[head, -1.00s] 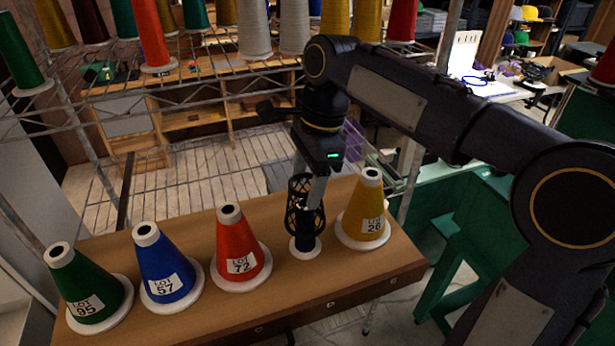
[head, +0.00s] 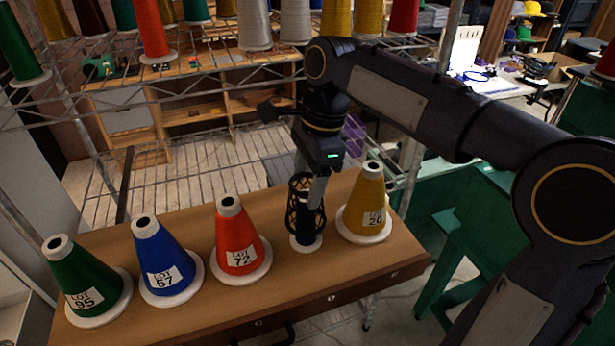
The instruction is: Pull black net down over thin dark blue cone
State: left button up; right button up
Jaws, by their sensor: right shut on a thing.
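The thin dark blue cone (head: 305,239) stands upright on its white base on the wooden shelf, between the red and yellow cones. The black net (head: 293,208) is an open mesh tube around the upper part of the cone. The cone's lower part shows below the net. My right gripper (head: 316,198) comes from above and is shut on the net at its right side. The gripper hides part of the net and the cone's top. My left gripper is not in view.
A red cone (head: 237,240) stands left of the thin cone and a yellow cone (head: 365,205) close on its right. Blue (head: 161,262) and green (head: 84,283) cones stand further left. The wooden shelf (head: 330,285) has bare room in front.

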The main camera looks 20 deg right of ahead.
jog(key=shift+d+b+x, duration=0.2)
jog(key=shift+b+x, duration=0.4)
jog(key=shift+x, duration=0.45)
jog(key=shift+d+b+x, duration=0.25)
jog(key=shift+b+x, duration=0.35)
jog(key=shift+x, duration=0.4)
jog(key=o, duration=0.8)
jog(key=shift+c, duration=0.2)
jog(key=shift+r, duration=0.1)
jog(key=v, duration=0.8)
jog(key=s+d+f+n+t, duration=0.2)
jog(key=s+f+n+t, duration=0.1)
jog(key=s+f+n, duration=0.5)
jog(key=s+d+f+n+t+y, duration=0.1)
jog(key=s+d+f+n+t, duration=0.1)
jog(key=s+f+n, duration=0.5)
jog(key=s+f+p, duration=0.1)
jog(key=s+f, duration=0.1)
jog(key=s, duration=0.2)
jog(key=shift+s+f+n+t, duration=0.3)
jog(key=shift+s+n+t, duration=0.05)
jog(key=shift+n+t, duration=0.05)
